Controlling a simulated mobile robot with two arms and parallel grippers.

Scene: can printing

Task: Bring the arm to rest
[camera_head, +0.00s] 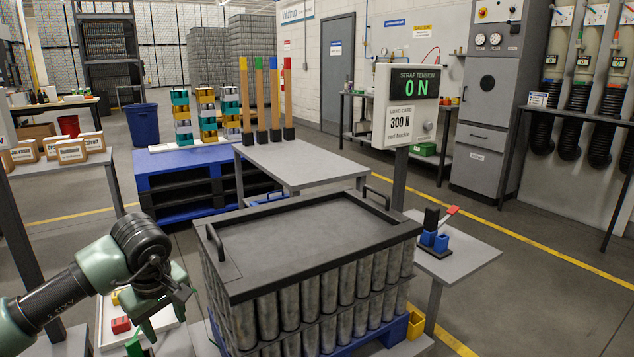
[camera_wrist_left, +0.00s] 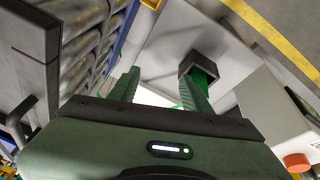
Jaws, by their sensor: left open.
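My left arm comes in from the left, and its green gripper (camera_head: 160,318) hangs at the lower left, beside the stack of cans. In the left wrist view the two fingers (camera_wrist_left: 158,88) stand apart with nothing held between them. A dark holder with a green piece (camera_wrist_left: 198,72) shows just beyond the fingertips; I cannot tell how far it is from them. My right gripper is not in view.
A stack of metal cans (camera_head: 300,310) under a dark top frame (camera_head: 300,240) stands close to the right of my left gripper. A red piece (camera_head: 120,325) lies on a pale tray below the gripper. A grey side table (camera_head: 465,250) stands to the right.

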